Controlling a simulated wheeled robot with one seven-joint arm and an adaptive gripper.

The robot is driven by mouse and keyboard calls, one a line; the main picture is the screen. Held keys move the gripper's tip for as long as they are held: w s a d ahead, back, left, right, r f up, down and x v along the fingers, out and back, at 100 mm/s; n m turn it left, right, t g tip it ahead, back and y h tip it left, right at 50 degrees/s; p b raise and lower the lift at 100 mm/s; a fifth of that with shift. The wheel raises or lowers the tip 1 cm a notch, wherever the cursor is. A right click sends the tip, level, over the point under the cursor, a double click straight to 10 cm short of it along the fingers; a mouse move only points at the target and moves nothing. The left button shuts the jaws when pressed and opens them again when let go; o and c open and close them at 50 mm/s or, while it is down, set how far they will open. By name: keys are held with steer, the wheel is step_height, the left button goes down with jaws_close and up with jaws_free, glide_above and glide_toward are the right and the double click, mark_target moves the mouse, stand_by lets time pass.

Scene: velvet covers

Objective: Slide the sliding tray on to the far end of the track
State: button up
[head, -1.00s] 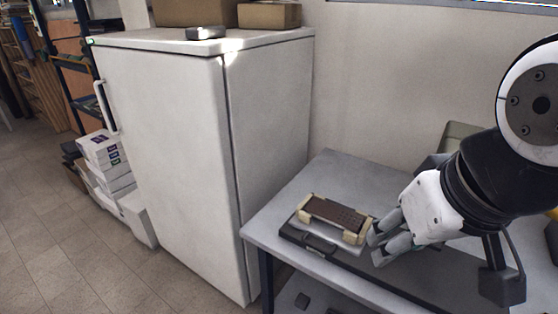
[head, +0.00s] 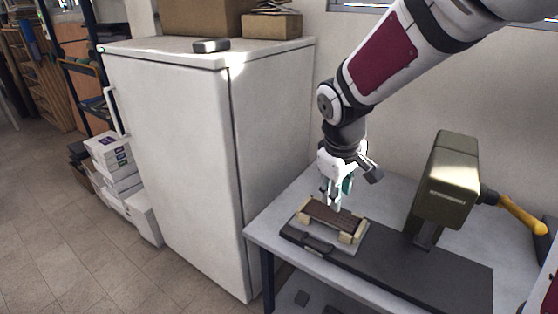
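The sliding tray (head: 322,211), with a dark brown top and cream end blocks, sits on a light plate at the left end of a long dark track (head: 435,277). A dark handle (head: 317,244) is at the track's near left side. My gripper (head: 333,201) points down at the tray's far side, its fingertips overlapping the tray's back edge in the picture. I cannot tell whether they touch it. The fingers look close together, but their opening is too small to judge. The tray's far edge is partly hidden by the fingers.
An olive machine head (head: 447,185) on a post stands over the track, right of the tray, with a yellow-handled lever (head: 520,215). A white fridge (head: 180,150) stands left of the grey table (head: 268,226). The track right of the tray looks clear.

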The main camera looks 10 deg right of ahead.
mark_target(315, 246)
steer(key=w+f+n+p, duration=0.1)
steer(key=w+f, duration=0.1)
steer(key=f, duration=0.6)
steer(key=w+a+f+n+p, duration=0.1)
steer(key=w+f, duration=0.2)
steer(key=f, duration=0.6)
steer(key=w+f+n+g+p, duration=0.1)
steer(key=w+f, duration=0.1)
steer(key=f, duration=0.6)
steer(key=shift+w+a+f+n+y, duration=0.25)
steer(key=shift+f+n+y, duration=0.05)
steer(key=shift+f, duration=0.1)
jaws_close()
